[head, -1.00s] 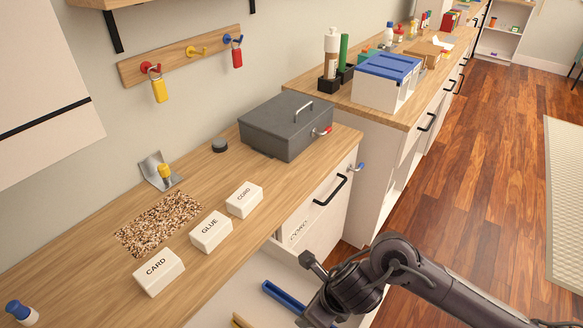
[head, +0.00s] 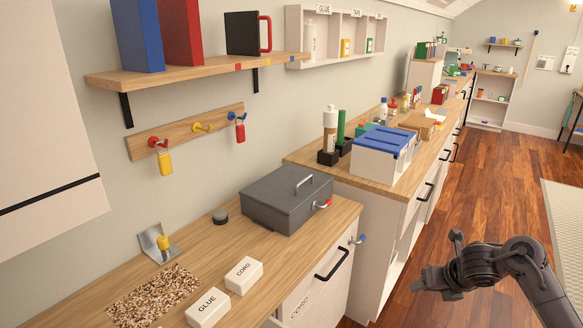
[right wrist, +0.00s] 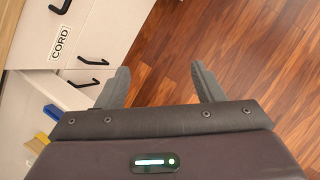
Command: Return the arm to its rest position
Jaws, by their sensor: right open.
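My right gripper (head: 428,284) is in the head view at the lower right, over the wood floor and apart from the cabinets. In the right wrist view its two fingers (right wrist: 162,86) are spread wide, with only floor between them. It is open and empty. My left gripper is in neither view.
In the right wrist view, a drawer front labelled CORD (right wrist: 60,42) and a blue piece (right wrist: 53,112) are at the left. The wood floor (head: 480,190) is clear.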

